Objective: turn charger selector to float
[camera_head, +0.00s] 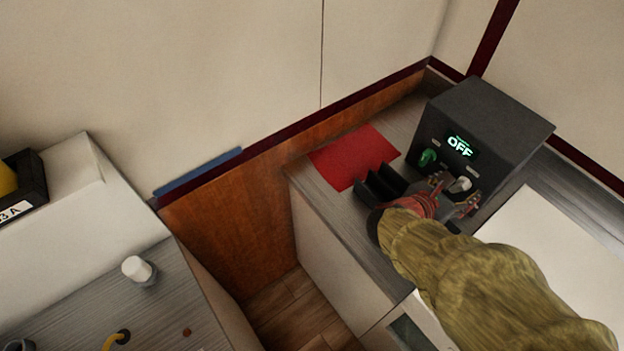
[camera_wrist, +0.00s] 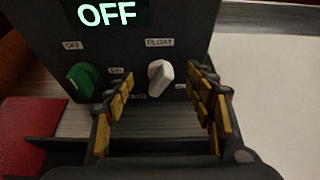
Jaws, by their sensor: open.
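The charger is a dark box (camera_head: 492,125) on the counter, with a lit display (camera_head: 460,147) reading OFF. Its front has a white selector knob (camera_wrist: 160,77) under a label reading FLOAT; the knob also shows in the head view (camera_head: 460,185). Other labels around it are partly hidden or too small to read. The white knob's ridge is near upright with a slight lean; I cannot tell which end points. A green knob (camera_wrist: 82,82) sits to its left, with OFF and ON labels. My gripper (camera_wrist: 164,97) is open, its fingers either side of the white knob, apparently not touching it.
A red mat (camera_head: 353,156) and a black slotted holder (camera_head: 381,185) lie left of the charger. A pale panel (camera_head: 545,235) lies to the right. Another counter (camera_head: 160,300) with a white-capped item (camera_head: 138,269) stands at lower left, across a floor gap.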

